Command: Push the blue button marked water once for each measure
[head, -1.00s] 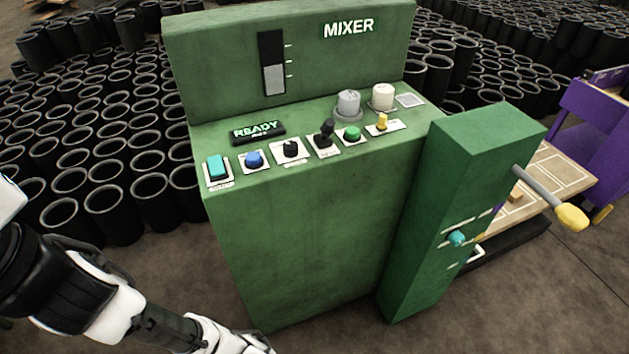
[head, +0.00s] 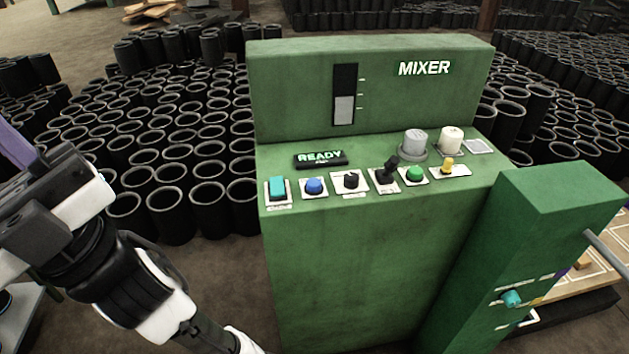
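The blue round button (head: 314,187) sits on a white plate on the sloped front panel of the green mixer (head: 350,265). It is between a teal rocker switch (head: 277,188) and a black knob (head: 351,181). The label under it is too small to read. The mixer's display (head: 320,159) reads READY. A gauge (head: 344,95) on its back panel shows a light fill in the lower part. My gripper (head: 98,180) is at the left, apart from the mixer and the button. Its fingers do not show clearly.
Right of the knob are a black lever (head: 387,171), a green button (head: 414,174) and a yellow switch (head: 448,166). A green cabinet (head: 545,215) with a projecting bar stands at the right. Many black sleeves (head: 165,215) fill the floor behind and left.

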